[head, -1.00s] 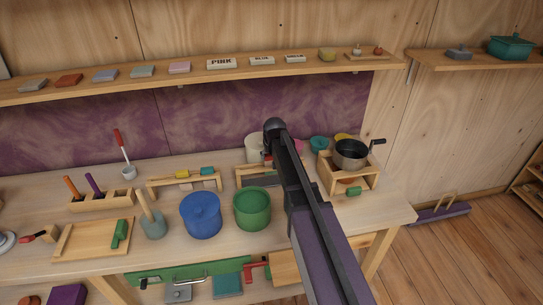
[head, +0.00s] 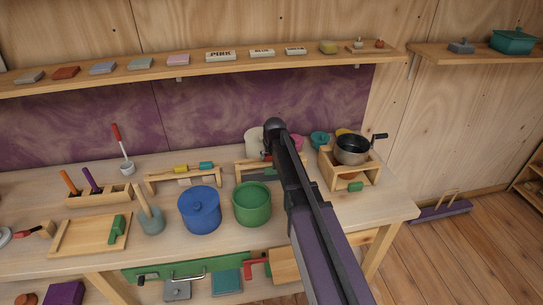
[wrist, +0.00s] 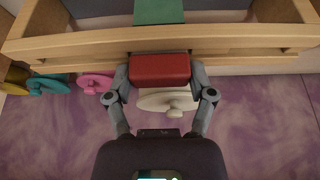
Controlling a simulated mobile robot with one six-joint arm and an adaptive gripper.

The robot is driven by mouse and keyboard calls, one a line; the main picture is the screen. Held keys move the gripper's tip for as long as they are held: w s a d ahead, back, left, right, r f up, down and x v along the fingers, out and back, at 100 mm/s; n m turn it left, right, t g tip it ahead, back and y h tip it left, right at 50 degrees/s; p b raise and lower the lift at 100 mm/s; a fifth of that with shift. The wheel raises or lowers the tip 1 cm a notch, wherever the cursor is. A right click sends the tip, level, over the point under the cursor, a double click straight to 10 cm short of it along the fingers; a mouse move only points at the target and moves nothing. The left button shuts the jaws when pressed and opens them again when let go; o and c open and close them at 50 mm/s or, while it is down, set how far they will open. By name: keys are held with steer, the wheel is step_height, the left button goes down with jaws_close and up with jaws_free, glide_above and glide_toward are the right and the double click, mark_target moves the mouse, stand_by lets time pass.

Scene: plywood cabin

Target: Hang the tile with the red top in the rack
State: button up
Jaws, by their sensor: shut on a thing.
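The tile with the red top (wrist: 160,69) is between the fingers of my gripper (wrist: 160,76) in the wrist view, its red face toward the camera. My gripper is shut on it. The tile is right beside the wooden rails of the rack (wrist: 60,45); I cannot tell whether it touches or rests on them. A green piece (wrist: 158,11) lies across the rack in line with the tile. In the head view the rack (head: 243,169) stands at the back of the bench, partly behind my arm, which hides most of the gripper and tile.
A cream lidded pot (head: 253,144) stands behind the rack; its pale lid is close to the tile in the wrist view. Blue (head: 200,210) and green (head: 252,204) pots stand in front. A wooden stand with a dark pan (head: 352,149) is at the right.

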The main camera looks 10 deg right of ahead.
steer(key=o, duration=0.9)
stand_by(0.6)
